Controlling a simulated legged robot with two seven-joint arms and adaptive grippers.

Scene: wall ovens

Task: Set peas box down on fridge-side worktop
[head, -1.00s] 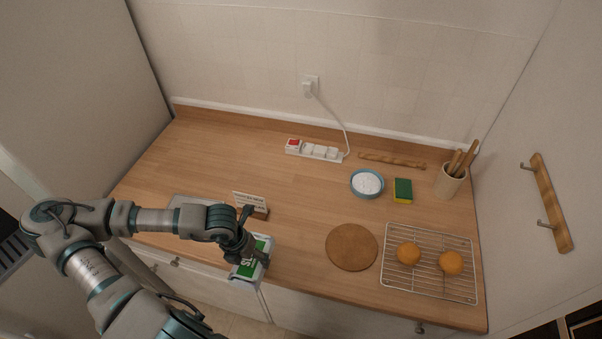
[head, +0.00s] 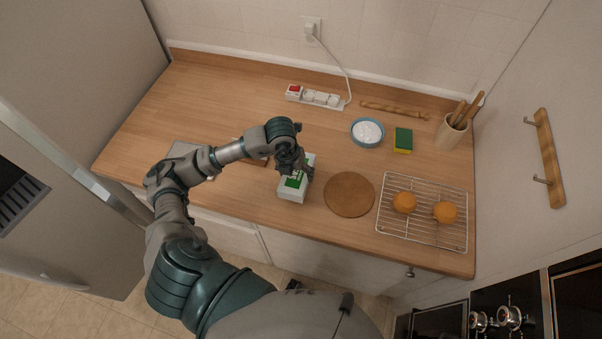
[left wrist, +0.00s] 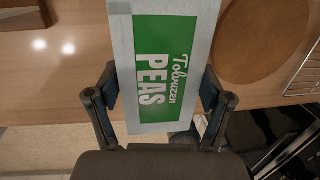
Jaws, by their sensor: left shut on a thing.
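The peas box (head: 292,189) is white with a green label, and the left wrist view shows the word PEAS on it (left wrist: 165,65). My left gripper (head: 296,172) is shut on the box; in the left wrist view its fingers (left wrist: 158,100) stand on either side of it. The box is over the front part of the wooden worktop (head: 225,112), left of a round brown board. I cannot tell whether its underside touches the worktop. My right gripper is not in view.
The round board (head: 349,194) lies close to the box's right. A grey flat item (head: 184,149) lies left. A blue bowl (head: 367,132), sponge (head: 403,140) and power strip (head: 320,99) are behind. The back left worktop is clear.

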